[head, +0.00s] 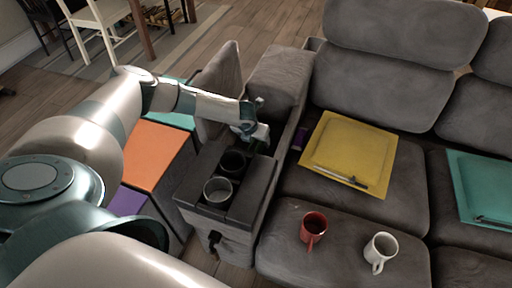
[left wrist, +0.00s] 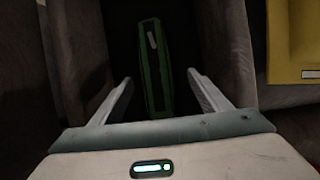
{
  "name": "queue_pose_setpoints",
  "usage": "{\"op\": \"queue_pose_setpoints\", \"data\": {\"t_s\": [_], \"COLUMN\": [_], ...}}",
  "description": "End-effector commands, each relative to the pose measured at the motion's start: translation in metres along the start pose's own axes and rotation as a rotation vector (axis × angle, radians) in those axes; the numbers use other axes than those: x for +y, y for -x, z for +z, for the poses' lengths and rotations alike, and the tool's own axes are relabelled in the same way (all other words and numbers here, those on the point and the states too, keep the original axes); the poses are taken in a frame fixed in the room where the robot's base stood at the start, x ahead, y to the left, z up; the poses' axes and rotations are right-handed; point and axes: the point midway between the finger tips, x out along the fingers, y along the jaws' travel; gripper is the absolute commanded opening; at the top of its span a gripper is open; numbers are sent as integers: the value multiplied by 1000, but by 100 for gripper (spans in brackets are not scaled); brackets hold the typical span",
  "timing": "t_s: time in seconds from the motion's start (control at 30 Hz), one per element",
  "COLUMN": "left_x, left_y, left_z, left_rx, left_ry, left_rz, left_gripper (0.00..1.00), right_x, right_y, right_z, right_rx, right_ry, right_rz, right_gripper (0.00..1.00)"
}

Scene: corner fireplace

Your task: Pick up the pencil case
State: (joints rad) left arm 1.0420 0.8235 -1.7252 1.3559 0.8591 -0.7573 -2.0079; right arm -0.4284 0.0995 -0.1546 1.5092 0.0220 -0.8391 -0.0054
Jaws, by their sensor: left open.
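A long dark-green case (left wrist: 152,65), which looks like the pencil case, lies in a dark, deep compartment in the left wrist view. A small pale mark shows on its top. My left gripper (left wrist: 160,95) is open, with one finger on each side of the case's near end in the picture. I cannot tell how far below the fingers the case lies. In the head view the left gripper (head: 257,135) points down over the open storage bin of the grey sofa's console (head: 262,165). The case is hidden there. My right gripper is not in view.
The console's walls stand close around the left gripper, with a raised lid (head: 218,85) beside it.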

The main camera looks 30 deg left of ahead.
Motion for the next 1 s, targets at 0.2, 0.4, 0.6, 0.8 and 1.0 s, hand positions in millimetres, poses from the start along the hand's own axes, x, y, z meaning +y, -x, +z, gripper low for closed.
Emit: {"op": "queue_pose_setpoints", "data": {"t_s": [0.2,0.4,0.6,0.8,1.0], "left_x": [0,0,2,7,8], "left_y": [-4,-4,-14,-35,-53], "left_z": [0,0,0,0,0], "left_rx": [0,0,1,0,1], "left_ry": [0,0,0,0,0], "left_rz": [-1,0,1,1,1], "left_gripper": [70,70,70,70,70], "right_x": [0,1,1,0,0], "right_y": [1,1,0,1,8], "right_z": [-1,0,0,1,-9], "right_rx": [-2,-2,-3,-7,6], "right_ry": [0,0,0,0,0], "right_rz": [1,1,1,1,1], "right_gripper": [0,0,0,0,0]}}
